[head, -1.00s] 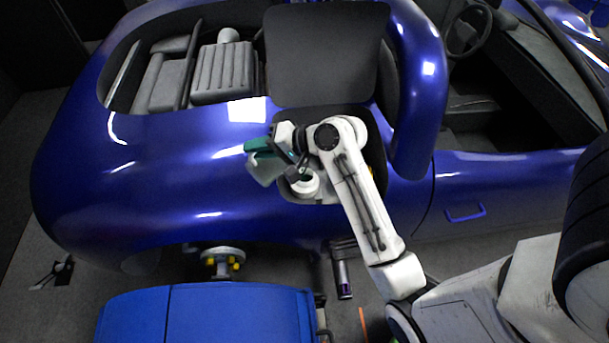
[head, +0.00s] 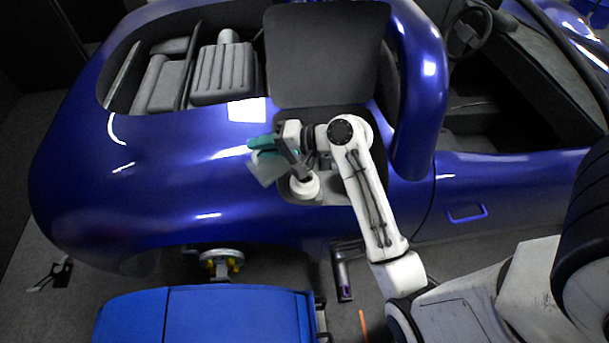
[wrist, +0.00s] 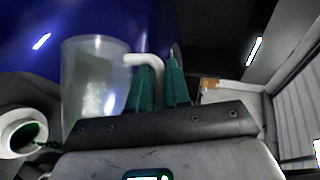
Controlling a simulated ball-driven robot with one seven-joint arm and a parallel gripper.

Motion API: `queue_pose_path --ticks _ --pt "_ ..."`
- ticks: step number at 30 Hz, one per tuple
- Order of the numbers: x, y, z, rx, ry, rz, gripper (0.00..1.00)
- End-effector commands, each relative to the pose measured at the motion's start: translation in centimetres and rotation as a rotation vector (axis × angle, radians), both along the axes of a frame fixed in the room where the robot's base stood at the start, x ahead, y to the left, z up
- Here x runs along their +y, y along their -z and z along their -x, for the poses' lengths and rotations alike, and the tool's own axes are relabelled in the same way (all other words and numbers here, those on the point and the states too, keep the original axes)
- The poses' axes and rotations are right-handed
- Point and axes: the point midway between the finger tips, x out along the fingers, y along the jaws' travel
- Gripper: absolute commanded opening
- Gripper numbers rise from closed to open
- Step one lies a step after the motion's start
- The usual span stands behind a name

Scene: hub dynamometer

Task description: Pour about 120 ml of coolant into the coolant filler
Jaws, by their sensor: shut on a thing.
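My gripper (head: 266,144) has teal fingers, which also show in the wrist view (wrist: 160,88). They are shut on the pale handle of a translucent jug (wrist: 92,85). In the head view the jug (head: 267,170) looks greyish and tilted, above the car's rear bodywork. No clear liquid level can be made out in it. The white round coolant filler (head: 305,187) is just right of and below the jug in the head view. In the wrist view the filler's open mouth (wrist: 22,134) is left of the jug, with dark green inside. I cannot see a stream between them.
The blue car body (head: 150,190) surrounds the recess with the filler. A dark raised panel (head: 325,55) stands behind my gripper. A blue cabinet (head: 205,315) and a bare wheel hub (head: 221,262) are in front of the car.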

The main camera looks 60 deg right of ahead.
Motion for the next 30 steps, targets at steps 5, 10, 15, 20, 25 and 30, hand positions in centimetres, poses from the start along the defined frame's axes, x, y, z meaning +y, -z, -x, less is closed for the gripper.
queue_pose_path --ticks 5,10,15,20,25,30 --pt "0.01 -0.04 0.01 -0.010 0.001 -0.021 0.00" --pt "-0.18 0.00 0.07 -0.017 0.002 -0.041 0.00" --pt "-0.34 0.06 0.15 -0.023 0.002 -0.059 0.00" --pt "-0.47 0.07 0.19 -0.030 0.003 -0.075 0.00" --pt "-0.69 0.06 0.26 -0.038 0.002 -0.094 0.00" --pt "-0.83 0.15 0.32 -0.045 0.003 -0.113 0.00"
